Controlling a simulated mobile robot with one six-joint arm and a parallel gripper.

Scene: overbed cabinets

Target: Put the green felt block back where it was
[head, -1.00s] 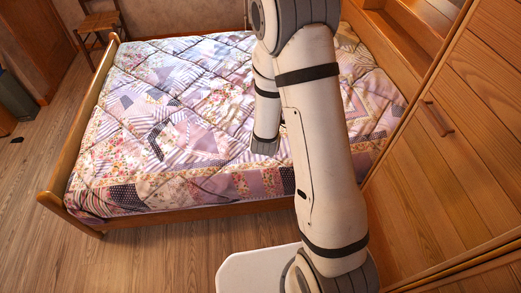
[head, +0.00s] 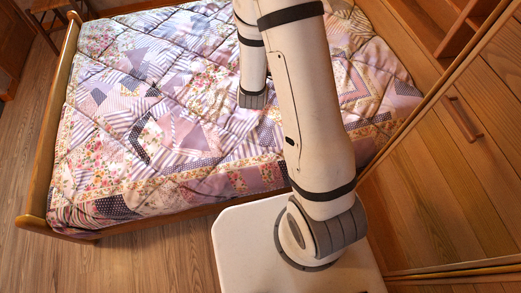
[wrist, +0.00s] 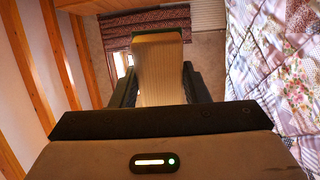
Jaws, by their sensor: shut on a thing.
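My gripper (wrist: 160,84) shows in the wrist view, its two dark fingers closed on the sides of a block-like thing (wrist: 158,62). In the head view my gripper is out of the picture, beyond the top edge. No other green block shows.
A bed with a patchwork quilt (head: 200,100) fills the middle; the quilt is at the right in the wrist view. A wooden cabinet with a handle (head: 463,118) and open shelves (head: 460,32) stands at the right. Floor (head: 150,262) is clear at the lower left.

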